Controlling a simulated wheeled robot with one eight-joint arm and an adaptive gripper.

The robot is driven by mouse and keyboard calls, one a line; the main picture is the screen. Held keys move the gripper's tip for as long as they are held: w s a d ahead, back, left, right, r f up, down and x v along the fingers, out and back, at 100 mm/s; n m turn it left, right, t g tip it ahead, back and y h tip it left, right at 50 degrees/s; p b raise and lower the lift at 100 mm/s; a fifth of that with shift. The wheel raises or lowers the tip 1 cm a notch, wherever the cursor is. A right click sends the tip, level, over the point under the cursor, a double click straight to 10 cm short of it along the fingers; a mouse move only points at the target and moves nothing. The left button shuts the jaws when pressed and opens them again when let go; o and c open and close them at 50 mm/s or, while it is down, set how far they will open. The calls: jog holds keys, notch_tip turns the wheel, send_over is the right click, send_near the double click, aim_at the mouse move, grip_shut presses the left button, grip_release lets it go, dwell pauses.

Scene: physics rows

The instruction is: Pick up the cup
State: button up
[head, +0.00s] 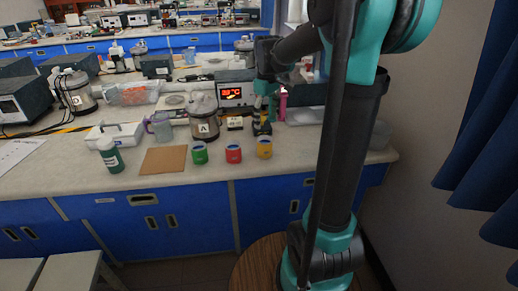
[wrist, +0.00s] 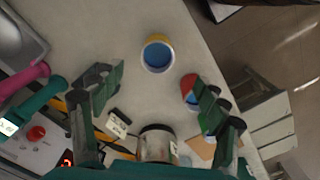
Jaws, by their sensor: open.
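Three small cups stand in a row on the grey bench: a green cup (head: 199,153), a red cup (head: 233,153) and a yellow cup (head: 264,148) at the right end. In the wrist view the yellow cup (wrist: 157,43) shows its blue inside, upright, ahead of and between the finger lines. The red cup (wrist: 188,82) is partly hidden by the right finger, and the green one shows behind that finger. My gripper (wrist: 155,88) is open and empty. In the head view my gripper (head: 262,128) hangs just behind the yellow cup, apart from it as far as I can see.
A lilac mug (head: 159,127), a brown board (head: 163,160) and a dark green bottle (head: 110,155) stand to the left. A steel pot (head: 204,120) and a lit display box (head: 236,94) stand behind. A pink dumbbell-like object (wrist: 25,78) lies left in the wrist view.

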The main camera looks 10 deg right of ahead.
aim_at(265, 147)
notch_tip(265, 147, down, 9)
jog(key=shift+d+r, duration=0.1)
jog(key=shift+w+f, duration=0.15)
jog(key=shift+f, duration=1.2)
jog(key=shift+w+f, duration=0.15)
jog(key=shift+f, duration=1.15)
jog(key=c, duration=1.4)
